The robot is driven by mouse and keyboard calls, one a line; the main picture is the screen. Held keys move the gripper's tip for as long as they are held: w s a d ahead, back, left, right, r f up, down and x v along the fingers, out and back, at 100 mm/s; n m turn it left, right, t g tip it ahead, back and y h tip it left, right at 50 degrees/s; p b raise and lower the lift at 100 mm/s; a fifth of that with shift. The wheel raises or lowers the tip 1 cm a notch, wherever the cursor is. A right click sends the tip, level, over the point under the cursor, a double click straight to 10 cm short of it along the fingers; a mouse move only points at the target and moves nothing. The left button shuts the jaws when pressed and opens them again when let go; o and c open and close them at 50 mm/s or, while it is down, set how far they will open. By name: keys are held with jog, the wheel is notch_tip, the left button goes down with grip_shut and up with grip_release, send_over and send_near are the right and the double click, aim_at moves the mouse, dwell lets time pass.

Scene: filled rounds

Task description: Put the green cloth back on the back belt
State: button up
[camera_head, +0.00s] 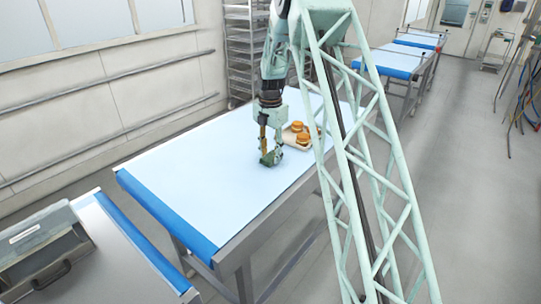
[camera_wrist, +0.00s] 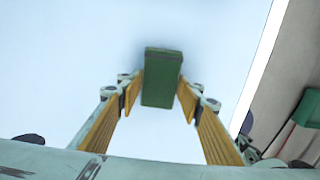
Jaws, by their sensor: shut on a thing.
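The green cloth (camera_wrist: 161,78) is a small folded, block-like piece between my fingertips in the wrist view. My gripper (camera_wrist: 160,88) is shut on it, with yellow pads on both sides. In the head view my gripper (camera_head: 270,148) points down, low over the middle of the long pale belt (camera_head: 205,165) with blue ends. The cloth shows there only as a dark green patch (camera_head: 271,158) at the fingertips. I cannot tell whether it touches the belt.
A tray (camera_head: 300,144) with filled rounds (camera_head: 303,138) stands on the belt just right of my gripper. More blue-edged belts (camera_head: 395,62) stand farther back. A grey machine (camera_head: 42,245) is at the near left. The belt's near left part is clear.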

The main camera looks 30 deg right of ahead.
aim_at(270, 156)
jog(key=o, duration=0.8)
jog(key=shift+f, duration=0.1)
jog(key=shift+r, duration=6.15)
jog(key=shift+r, duration=0.1)
